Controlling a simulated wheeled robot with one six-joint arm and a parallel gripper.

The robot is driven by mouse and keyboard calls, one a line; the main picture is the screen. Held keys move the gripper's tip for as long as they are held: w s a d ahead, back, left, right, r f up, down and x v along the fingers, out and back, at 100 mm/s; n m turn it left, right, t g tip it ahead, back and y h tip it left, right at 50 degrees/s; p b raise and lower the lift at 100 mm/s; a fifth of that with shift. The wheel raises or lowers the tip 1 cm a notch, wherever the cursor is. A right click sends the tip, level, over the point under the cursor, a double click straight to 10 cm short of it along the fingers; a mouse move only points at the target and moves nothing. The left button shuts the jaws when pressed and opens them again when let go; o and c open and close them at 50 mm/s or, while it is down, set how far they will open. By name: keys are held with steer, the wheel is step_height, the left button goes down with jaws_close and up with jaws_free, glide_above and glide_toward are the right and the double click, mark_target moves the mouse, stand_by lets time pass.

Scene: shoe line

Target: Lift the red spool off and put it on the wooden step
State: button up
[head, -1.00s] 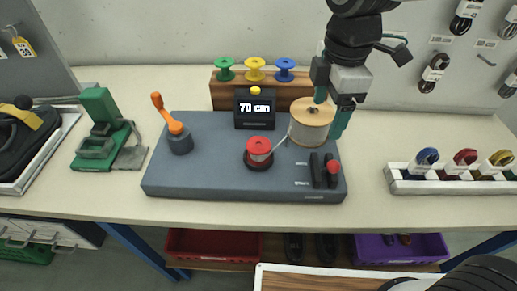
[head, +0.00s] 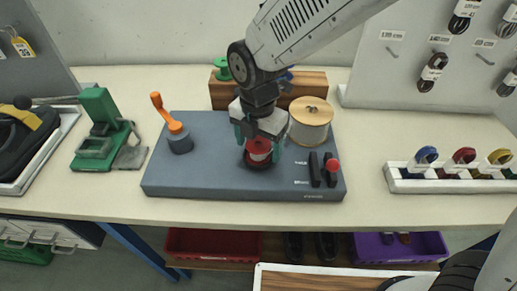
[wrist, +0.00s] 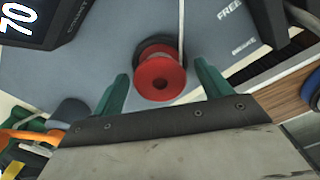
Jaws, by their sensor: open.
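The red spool (head: 259,149) sits upright on a dark round base on the grey machine block (head: 215,182). It also shows from above in the wrist view (wrist: 160,78), with a pale strand running up from it. My gripper (head: 258,141) is open over the spool, pointing down. In the wrist view my gripper (wrist: 160,80) has one green finger on each side of the spool, with gaps between. The wooden step (head: 312,82) stands behind the machine, partly hidden by my arm. A green spool (head: 222,70) shows on it; the yellow one is hidden and the blue mostly hidden.
A large wooden-topped spool (head: 311,112) stands close right of my gripper. An orange-handled crank (head: 170,115) is to the left, and a red-knobbed lever (head: 332,167) at front right. The display (wrist: 30,20) is near.

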steer(key=shift+f, duration=0.25)
steer(key=c, duration=1.2)
steer(key=shift+r, duration=0.15)
